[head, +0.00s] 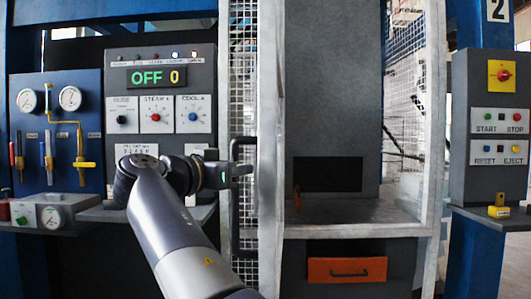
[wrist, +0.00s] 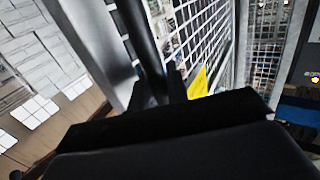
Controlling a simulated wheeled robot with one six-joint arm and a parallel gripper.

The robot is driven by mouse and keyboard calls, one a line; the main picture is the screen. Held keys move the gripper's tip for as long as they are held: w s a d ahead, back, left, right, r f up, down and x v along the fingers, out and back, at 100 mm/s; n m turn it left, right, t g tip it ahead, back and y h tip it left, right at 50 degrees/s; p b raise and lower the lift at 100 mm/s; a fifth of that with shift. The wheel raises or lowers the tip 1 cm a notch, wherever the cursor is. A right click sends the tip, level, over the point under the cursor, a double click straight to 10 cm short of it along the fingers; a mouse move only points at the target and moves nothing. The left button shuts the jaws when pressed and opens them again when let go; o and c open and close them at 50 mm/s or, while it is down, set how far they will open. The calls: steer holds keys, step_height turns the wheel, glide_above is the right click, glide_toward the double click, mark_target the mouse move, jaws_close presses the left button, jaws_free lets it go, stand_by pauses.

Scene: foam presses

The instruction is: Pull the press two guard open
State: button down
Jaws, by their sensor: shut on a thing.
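The press two guard (head: 245,90) is a pale-framed wire mesh panel, seen as a narrow strip left of the press opening. Its black upright bar handle (head: 236,225) stands on the mesh. My gripper (head: 243,170) is at the handle's upper part, shut on it. In the wrist view the dark handle bar (wrist: 142,40) runs down between my fingers (wrist: 160,95), with the guard mesh (wrist: 205,40) behind it and a yellow label beside it. My gripper hides part of the handle.
The press bay (head: 340,210) looks uncovered, with an orange drawer (head: 347,270) below. A control panel reading OFF 0 (head: 158,77) and a gauge panel (head: 55,130) stand left, close to my arm. A button box (head: 500,130) under a "2" sign stands right.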

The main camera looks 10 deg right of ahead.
steer(key=shift+m+g+h, duration=0.3)
steer(key=shift+g, duration=0.3)
steer(key=shift+w+a+f+p, duration=0.2)
steer(key=shift+a+p, duration=0.25)
steer(key=shift+a, duration=0.35)
steer(key=shift+w+a+f+p, duration=0.15)
steer(key=shift+w+a+p, duration=0.15)
steer(key=shift+a+p, duration=0.35)
steer(key=shift+w+a+f+p, duration=0.15)
steer(key=shift+w+a+p, duration=0.15)
steer(key=shift+a, duration=0.6)
steer(key=c, duration=1.6)
jaws_free()
steer(key=shift+s+a+r, duration=0.15)
steer(key=shift+s+a, duration=0.1)
steer(key=shift+o, duration=0.8)
steer(key=shift+d+r, duration=0.15)
steer(key=shift+d, duration=0.05)
steer(key=p+v, duration=0.1)
steer(key=v, duration=1)
steer(key=shift+p, duration=0.3)
